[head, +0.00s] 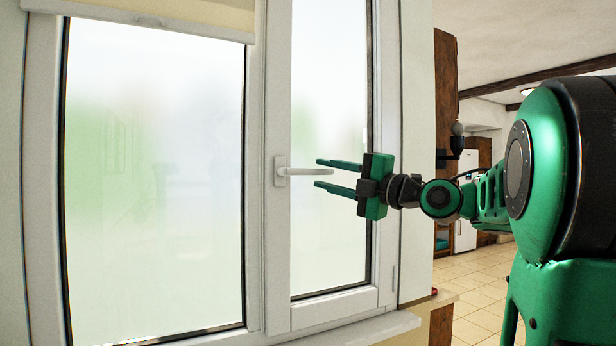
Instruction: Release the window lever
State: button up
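The window lever (303,171) is a white handle on the left frame of the narrow right-hand window sash (279,240). It points level to the right from its base plate. My gripper (320,173) is green and black and reaches in from the right. Its two fingers are apart, one above and one below the lever's free end. A gap shows between the lever and each finger, so it is not clamped. How far the fingers are from the lever in depth is hard to tell. The sash looks closed in its frame.
A wide frosted pane (150,180) fills the left, with a rolled blind (150,20) above it. A window sill (350,330) runs below. To the right are a wooden cabinet (445,80), a white fridge (466,205) and open tiled floor (485,285).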

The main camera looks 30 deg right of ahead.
jog(key=shift+v, duration=1.9)
notch_tip(320, 180, down, 26)
jog(key=s+m+g+h, duration=0.2)
jog(key=m+g+h, duration=0.45)
jog(key=m, duration=0.65)
jog(key=s+f+m+g, duration=0.6)
jog(key=s+f+m, duration=0.2)
jog(key=s, duration=0.4)
jog(key=s+a+f+m+g, duration=0.1)
jog(key=s+f+m+g, duration=0.5)
jog(key=s, duration=0.6)
notch_tip(320, 180, down, 3)
jog(key=shift+s+f+m, duration=0.1)
jog(key=shift+s+m, duration=0.1)
jog(key=shift+m, duration=1)
jog(key=shift+a, duration=0.1)
